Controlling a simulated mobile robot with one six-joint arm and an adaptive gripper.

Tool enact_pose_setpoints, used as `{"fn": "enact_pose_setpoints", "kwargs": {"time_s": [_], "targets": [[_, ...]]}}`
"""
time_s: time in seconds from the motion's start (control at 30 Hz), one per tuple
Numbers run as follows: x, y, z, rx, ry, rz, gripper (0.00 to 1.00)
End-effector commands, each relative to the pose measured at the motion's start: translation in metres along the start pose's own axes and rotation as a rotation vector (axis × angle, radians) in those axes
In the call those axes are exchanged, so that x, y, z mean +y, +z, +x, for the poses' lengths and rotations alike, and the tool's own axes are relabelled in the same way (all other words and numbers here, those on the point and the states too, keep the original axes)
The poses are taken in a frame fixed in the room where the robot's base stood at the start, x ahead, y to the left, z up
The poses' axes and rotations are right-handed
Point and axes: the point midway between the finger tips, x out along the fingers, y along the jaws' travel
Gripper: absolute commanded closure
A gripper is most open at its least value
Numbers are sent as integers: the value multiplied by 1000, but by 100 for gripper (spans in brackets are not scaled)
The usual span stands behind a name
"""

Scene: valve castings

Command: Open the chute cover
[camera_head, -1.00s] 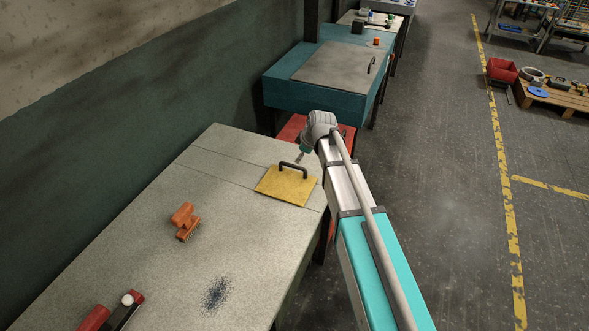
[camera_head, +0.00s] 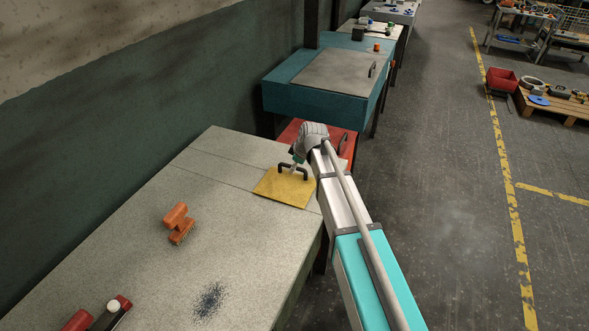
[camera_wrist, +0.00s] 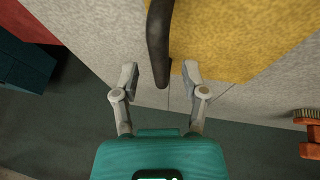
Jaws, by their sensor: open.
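The chute cover is a flat yellow plate (camera_head: 284,190) lying on the grey bench top. It also shows in the wrist view (camera_wrist: 235,35). A dark bar handle (camera_head: 293,168) stands up from it. My gripper (camera_head: 295,163) is at the handle, small and partly hidden by its own wrist in the head view. In the wrist view my gripper (camera_wrist: 160,72) is open, with one finger on each side of the handle (camera_wrist: 158,40). Gaps show between the fingers and the bar, so it is not gripped. The cover lies closed and flat.
An orange brush (camera_head: 179,223) lies on the bench (camera_head: 120,250), near a dark speckled patch (camera_head: 210,300). Red and black items (camera_head: 98,315) lie at the near edge. A red surface (camera_head: 290,132) and a teal cabinet (camera_head: 300,98) stand beyond the bench. A wall runs along the left.

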Motion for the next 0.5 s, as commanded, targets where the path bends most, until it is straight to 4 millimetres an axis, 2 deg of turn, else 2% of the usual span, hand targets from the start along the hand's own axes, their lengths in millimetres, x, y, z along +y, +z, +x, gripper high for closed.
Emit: {"fn": "enact_pose_setpoints", "kwargs": {"time_s": [0.4, 0.5], "targets": [[0, 0, 3, 0, 0, 0, 43], [0, 0, 3, 0, 0, 0, 60]]}}
